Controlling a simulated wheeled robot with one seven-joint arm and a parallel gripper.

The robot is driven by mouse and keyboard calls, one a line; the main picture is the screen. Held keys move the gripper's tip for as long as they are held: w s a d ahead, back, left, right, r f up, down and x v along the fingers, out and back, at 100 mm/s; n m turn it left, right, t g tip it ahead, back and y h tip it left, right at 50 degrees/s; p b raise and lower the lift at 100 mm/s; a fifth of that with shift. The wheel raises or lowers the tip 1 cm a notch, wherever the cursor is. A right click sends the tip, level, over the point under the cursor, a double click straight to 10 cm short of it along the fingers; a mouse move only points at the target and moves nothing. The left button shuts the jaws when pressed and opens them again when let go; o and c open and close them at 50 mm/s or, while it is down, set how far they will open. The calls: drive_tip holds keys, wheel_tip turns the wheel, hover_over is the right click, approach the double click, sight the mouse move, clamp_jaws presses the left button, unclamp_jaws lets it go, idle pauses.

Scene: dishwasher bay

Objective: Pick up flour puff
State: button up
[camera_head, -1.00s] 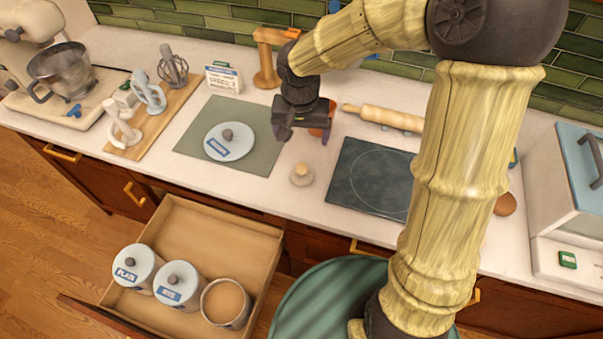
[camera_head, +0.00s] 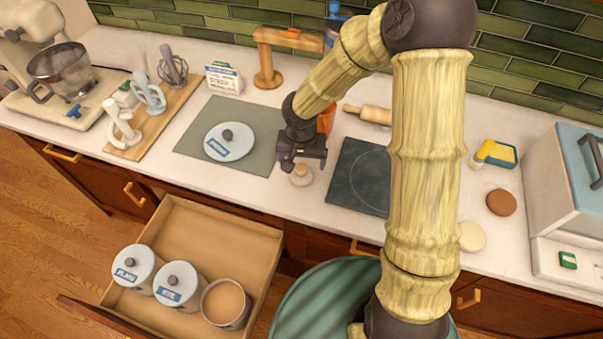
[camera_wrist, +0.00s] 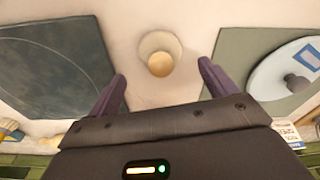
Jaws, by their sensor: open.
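The flour puff (camera_head: 300,176) is a small pale, round piece with a tan knob, standing on the white counter between the green mat and the dark board. In the wrist view the puff (camera_wrist: 160,55) lies ahead of my fingers, centred between them, with its knob toward the camera. My gripper (camera_head: 301,165) is just above and behind it in the head view and partly covers it. In the wrist view my gripper (camera_wrist: 160,85) has its two purple fingers spread wide, with nothing between the tips.
A grey-green mat (camera_head: 195,150) with a blue-labelled lid (camera_head: 240,150) lies left of the puff. A dark board (camera_head: 350,188) lies right, with a rolling pin (camera_head: 368,114) behind it. Below, an open drawer (camera_head: 240,236) holds two lidded canisters and an open one (camera_head: 225,303).

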sight(302, 167)
drive_tip(key=shift+w+f, duration=0.15)
drive_tip(key=shift+f, duration=1.15)
drive_tip(key=shift+w+f, duration=0.15)
drive_tip(key=shift+f, duration=1.15)
drive_tip(key=c, duration=1.1)
